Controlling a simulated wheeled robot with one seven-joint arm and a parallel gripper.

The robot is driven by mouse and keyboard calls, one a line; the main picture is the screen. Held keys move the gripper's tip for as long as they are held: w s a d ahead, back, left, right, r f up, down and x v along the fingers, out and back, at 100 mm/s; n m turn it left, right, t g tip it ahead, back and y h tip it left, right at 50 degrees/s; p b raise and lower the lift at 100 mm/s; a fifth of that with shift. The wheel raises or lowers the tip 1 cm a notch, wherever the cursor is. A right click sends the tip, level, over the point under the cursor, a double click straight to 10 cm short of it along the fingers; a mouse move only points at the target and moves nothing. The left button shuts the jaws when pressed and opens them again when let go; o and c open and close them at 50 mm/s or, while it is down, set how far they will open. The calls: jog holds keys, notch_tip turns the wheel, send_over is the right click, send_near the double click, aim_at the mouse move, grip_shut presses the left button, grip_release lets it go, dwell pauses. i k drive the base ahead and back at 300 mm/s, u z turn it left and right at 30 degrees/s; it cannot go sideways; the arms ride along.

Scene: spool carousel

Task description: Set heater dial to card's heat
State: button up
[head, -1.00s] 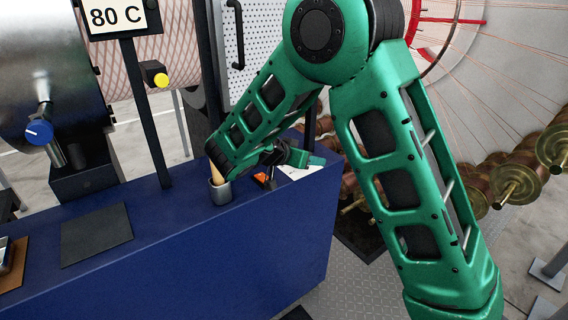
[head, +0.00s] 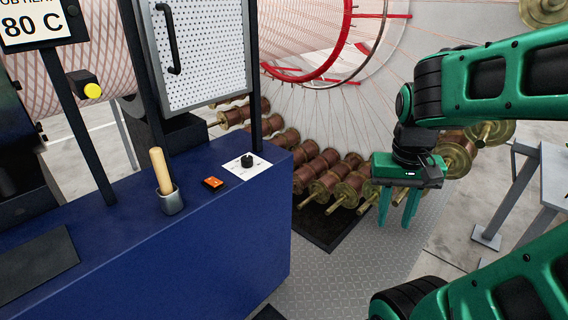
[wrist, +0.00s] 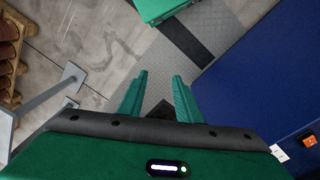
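The card (head: 35,25) at top left of the head view reads "80 C", with its upper line cut off by the frame edge. A black dial (head: 247,161) sits on a white marked plate (head: 238,170) at the right end of the blue bench top. The marks are too small to read. My gripper (head: 408,222) is right of the bench, apart from the dial, pointing down over the floor. In the wrist view its two fingers (wrist: 160,78) stand apart with nothing between them. A bit of the white plate shows at the right edge of that view (wrist: 279,153).
An orange switch (head: 212,183) and a wooden-handled tool in a grey cup (head: 171,202) stand left of the dial. A perforated panel with a black handle (head: 205,50) rises behind. Copper spools (head: 320,175) line the back.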

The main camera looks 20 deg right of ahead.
aim_at(247, 161)
jog(key=k, duration=0.6)
jog(key=z, duration=0.45)
jog(key=i, duration=1.05)
jog(key=z, duration=0.45)
